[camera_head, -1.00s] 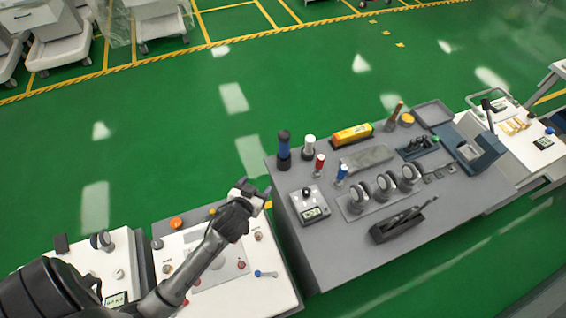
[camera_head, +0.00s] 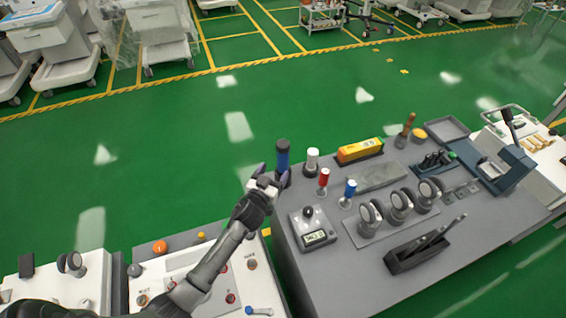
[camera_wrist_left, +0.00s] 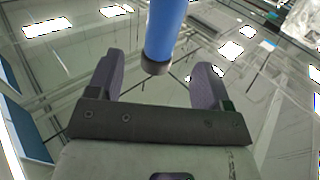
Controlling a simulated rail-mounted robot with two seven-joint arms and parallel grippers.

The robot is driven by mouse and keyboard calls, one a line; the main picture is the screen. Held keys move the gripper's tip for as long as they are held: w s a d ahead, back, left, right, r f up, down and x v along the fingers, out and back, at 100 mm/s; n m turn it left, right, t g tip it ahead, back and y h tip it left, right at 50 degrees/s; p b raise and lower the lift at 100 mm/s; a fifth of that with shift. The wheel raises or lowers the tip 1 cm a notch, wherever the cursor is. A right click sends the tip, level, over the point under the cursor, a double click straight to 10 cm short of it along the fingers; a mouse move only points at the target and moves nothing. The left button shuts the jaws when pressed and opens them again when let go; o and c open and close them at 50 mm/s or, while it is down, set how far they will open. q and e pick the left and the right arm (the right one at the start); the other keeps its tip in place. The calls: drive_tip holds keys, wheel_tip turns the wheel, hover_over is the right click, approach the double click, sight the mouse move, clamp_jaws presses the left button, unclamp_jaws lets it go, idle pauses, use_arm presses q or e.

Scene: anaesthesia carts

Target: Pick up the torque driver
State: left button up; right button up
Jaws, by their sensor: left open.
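My left gripper (camera_head: 274,175) is open at this cylinder, with a finger on either side. In the left wrist view the blue cylinder (camera_wrist_left: 166,32) comes down from the top edge, and its dark end lies between the two spread fingers (camera_wrist_left: 155,82), with gaps on both sides. My right gripper is not in view.
Green floor lies beyond the cart.

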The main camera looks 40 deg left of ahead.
sight(281, 160)
use_arm(q)
drive_tip(key=shift+b+x, duration=0.6)
drive_tip(key=shift+x, duration=3.5)
drive_tip(key=shift+a+r, duration=0.15)
drive_tip(key=shift+c, duration=0.2)
drive_tip(key=c, duration=1.1)
